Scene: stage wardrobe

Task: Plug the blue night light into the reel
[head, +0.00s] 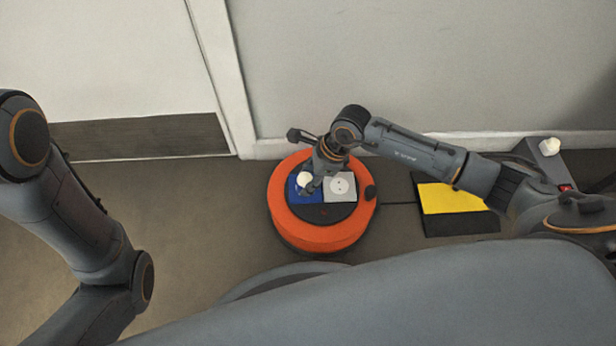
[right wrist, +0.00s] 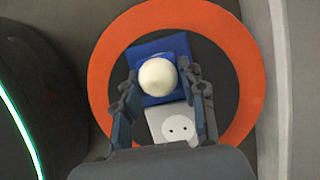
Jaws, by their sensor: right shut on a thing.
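The reel (head: 283,222) is an orange drum standing on the floor, with a dark top. On its top are a blue socket plate (head: 297,195) and a light grey socket plate (head: 341,187) with a round two-hole outlet. The night light (head: 304,179) shows a white globe over the blue plate; it also shows in the right wrist view (right wrist: 157,77). My right gripper (right wrist: 160,84) is shut on the night light, one finger on each side. Whether its prongs are in the blue outlet is hidden beneath it. My left gripper is not in view; only my left arm shows.
A black and yellow mat (head: 455,199) lies right of the reel, with a dark cable between them. A grey unit (head: 545,160) with a white knob-like thing (head: 549,146) and a red switch stands further right. A wall and door lie behind. Floor left of the reel is clear.

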